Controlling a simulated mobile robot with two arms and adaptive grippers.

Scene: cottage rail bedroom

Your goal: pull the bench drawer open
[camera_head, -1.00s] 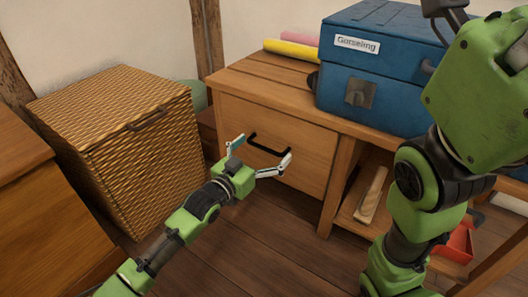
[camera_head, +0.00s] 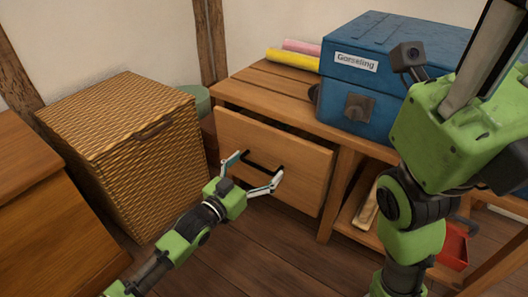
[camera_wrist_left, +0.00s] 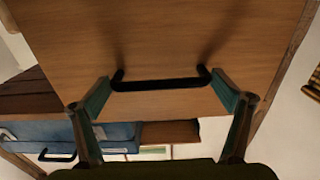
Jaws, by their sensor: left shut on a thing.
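The bench drawer (camera_head: 300,178) has a plain wooden front and stands partly out from the wooden bench (camera_head: 258,90), with a dark gap along its top edge. Its black bar handle (camera_head: 263,165) is on the front. My left gripper (camera_head: 255,168) is at the handle, one finger at each end, shut on it. The left wrist view shows the handle (camera_wrist_left: 160,85) lying between the two fingers, across the drawer front (camera_wrist_left: 165,35). My right gripper (camera_head: 485,60) is partly in view at the upper right, cut by the frame, and its jaws cannot be judged.
A blue toolbox (camera_head: 385,75) and yellow and pink rolls (camera_head: 293,60) lie on the bench. A wicker chest (camera_head: 135,150) stands left of the drawer. A red tray (camera_head: 453,247) is at the lower right. The wooden floor before the drawer is clear except for my left arm.

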